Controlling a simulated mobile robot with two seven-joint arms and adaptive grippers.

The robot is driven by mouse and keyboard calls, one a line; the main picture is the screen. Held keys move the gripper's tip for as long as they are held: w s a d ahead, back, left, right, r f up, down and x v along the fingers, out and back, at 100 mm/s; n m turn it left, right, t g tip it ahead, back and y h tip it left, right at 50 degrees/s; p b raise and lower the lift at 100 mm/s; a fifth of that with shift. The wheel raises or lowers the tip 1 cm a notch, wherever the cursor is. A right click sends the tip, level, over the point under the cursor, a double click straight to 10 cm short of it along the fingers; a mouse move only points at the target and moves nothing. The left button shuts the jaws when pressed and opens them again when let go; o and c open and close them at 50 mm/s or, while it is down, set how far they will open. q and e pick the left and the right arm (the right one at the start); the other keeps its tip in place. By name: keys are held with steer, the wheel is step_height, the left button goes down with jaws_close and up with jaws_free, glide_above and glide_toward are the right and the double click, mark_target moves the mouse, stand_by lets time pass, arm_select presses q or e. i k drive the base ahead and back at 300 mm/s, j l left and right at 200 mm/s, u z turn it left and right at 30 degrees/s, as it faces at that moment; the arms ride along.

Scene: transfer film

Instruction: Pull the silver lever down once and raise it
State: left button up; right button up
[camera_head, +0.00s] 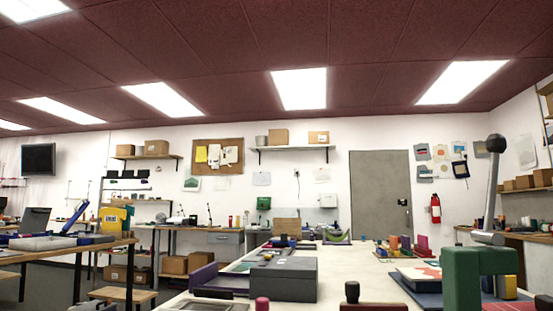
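The silver lever (492,193) stands raised and nearly upright at the right, leaning slightly to the right. It has a black ball knob (496,143) at its top, and its lower end meets a silver shaft (487,238). The lever is above a green machine body (465,278) at the near right of the white table. The lower part of the machine is cut off by the picture's bottom edge. I see neither of my grippers in the head view, and nothing touches the lever.
A grey box (285,280) sits on the white table (345,262) left of the machine. A blue-edged board with papers (415,280) lies beside the machine. Small dark red and black parts (352,293) show at the bottom edge. Space around the knob looks clear.

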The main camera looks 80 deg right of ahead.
mark_target(496, 143)
steer(key=z, duration=1.8)
